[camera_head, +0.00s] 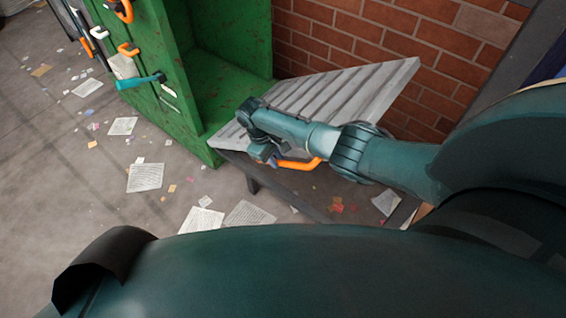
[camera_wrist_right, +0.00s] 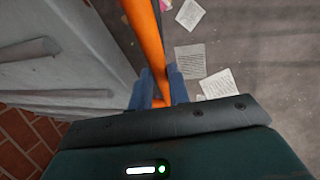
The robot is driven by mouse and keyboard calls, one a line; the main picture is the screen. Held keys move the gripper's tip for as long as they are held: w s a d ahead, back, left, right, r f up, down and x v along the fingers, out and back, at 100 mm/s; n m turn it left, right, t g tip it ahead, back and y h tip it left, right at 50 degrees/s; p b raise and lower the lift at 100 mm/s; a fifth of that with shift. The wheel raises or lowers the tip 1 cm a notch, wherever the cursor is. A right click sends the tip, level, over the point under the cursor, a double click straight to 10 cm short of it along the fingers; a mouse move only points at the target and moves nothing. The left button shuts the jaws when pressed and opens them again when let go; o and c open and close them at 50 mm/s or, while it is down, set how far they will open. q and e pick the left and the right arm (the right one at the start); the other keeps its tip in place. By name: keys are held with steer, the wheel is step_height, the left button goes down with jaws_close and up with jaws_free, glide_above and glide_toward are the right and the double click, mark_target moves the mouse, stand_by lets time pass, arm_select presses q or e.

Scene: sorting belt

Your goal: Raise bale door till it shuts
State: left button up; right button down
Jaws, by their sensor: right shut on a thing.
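The bale door (camera_head: 340,92) is a pale grey ribbed panel. It stands swung out from the lower front of the green baler (camera_head: 205,85), tilted upward toward the brick wall, and the bay behind it is open. An orange handle (camera_head: 298,163) is on the door's near edge. My right gripper (camera_head: 262,152) is at this handle. In the right wrist view, its blue fingers (camera_wrist_right: 160,88) are shut on the orange handle (camera_wrist_right: 146,45), with the grey door (camera_wrist_right: 60,75) to the left. My left gripper is not in view.
A brick wall (camera_head: 400,45) stands close behind the door. The baler's side carries a teal lever (camera_head: 140,81) and orange handles (camera_head: 128,50). Papers (camera_head: 146,177) and scraps litter the floor.

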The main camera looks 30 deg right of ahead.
steer(key=shift+w+a+r, duration=0.2)
steer(key=shift+w+r, duration=0.15)
steer(key=shift+r, duration=0.1)
steer(key=c, duration=1.3)
jaws_free()
steer(key=shift+r, duration=0.35)
arm_select(q)
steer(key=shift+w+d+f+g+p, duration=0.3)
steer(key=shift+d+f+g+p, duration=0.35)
steer(key=shift+p, duration=1.25)
arm_select(e)
steer(key=shift+w+v, duration=0.2)
steer(key=shift+v, duration=6.1)
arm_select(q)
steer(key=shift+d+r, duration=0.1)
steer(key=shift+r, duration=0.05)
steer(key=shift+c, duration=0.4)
arm_select(e)
steer(key=shift+a+f, duration=0.15)
